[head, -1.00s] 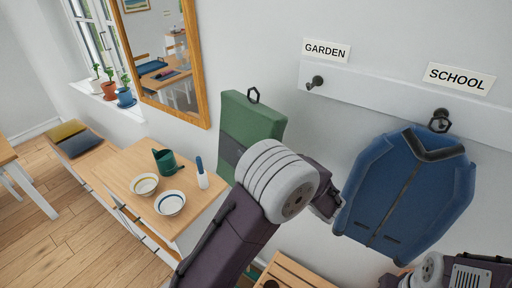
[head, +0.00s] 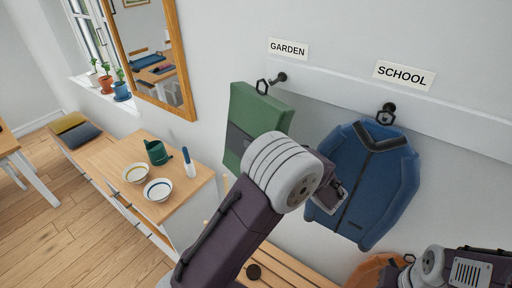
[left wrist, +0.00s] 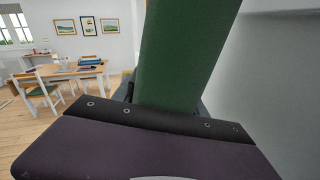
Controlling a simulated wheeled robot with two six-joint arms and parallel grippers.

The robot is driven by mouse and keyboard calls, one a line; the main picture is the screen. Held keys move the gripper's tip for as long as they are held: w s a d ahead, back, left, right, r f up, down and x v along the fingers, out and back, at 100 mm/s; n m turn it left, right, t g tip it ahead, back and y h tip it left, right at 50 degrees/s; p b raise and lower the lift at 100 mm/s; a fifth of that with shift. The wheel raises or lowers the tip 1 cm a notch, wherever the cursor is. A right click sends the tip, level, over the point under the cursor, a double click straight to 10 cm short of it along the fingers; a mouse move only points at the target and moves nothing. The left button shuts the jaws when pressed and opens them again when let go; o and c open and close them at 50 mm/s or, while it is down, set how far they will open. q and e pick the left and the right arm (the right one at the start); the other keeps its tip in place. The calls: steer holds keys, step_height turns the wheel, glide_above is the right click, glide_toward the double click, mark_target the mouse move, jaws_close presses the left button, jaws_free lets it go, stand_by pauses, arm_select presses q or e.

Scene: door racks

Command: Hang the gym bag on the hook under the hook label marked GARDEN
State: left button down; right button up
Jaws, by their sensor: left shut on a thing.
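The green gym bag (head: 272,107) has a dark band and a black loop (head: 262,87) at its top. It hangs upright in front of the wall, held by my left gripper. The jaws are hidden behind my left wrist in the head view. In the left wrist view the green bag (left wrist: 185,55) fills the space straight ahead. The GARDEN label (head: 288,48) is above a dark hook (head: 279,78). The loop is just left of this hook and slightly lower in the picture; I cannot tell whether they touch. My right gripper's jaws do not show.
A blue jacket (head: 362,182) hangs on the hook under the SCHOOL label (head: 404,75), close to the right of my left wrist. A wooden cabinet (head: 118,158) with bowls, a green watering can and a bottle stands left. A slatted bench (head: 300,272) is below.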

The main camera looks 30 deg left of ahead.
arm_select(q)
steer(key=shift+w, duration=0.35)
steer(key=shift+w+a+f, duration=0.1)
steer(key=shift+w+a, duration=0.1)
steer(key=shift+w, duration=0.25)
steer(key=shift+w+a+f, duration=0.1)
steer(key=shift+w+a, duration=0.05)
steer(key=shift+w, duration=0.3)
steer(key=shift+w+d+f+b, duration=0.1)
steer(key=shift+w+d+f, duration=0.15)
steer(key=shift+w, duration=0.65)
steer(key=shift+w+d+f+b, duration=0.1)
steer(key=shift+w+f, duration=0.3)
steer(key=shift+w, duration=0.55)
steer(key=shift+w+d+f+b, duration=0.1)
steer(key=shift+w+d+f, duration=0.15)
steer(key=shift+w, duration=0.65)
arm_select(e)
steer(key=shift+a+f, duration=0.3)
arm_select(q)
steer(key=c, duration=0.6)
jaws_free()
steer(key=shift+o, duration=0.2)
steer(key=shift+s, duration=0.1)
steer(key=shift+f, duration=0.1)
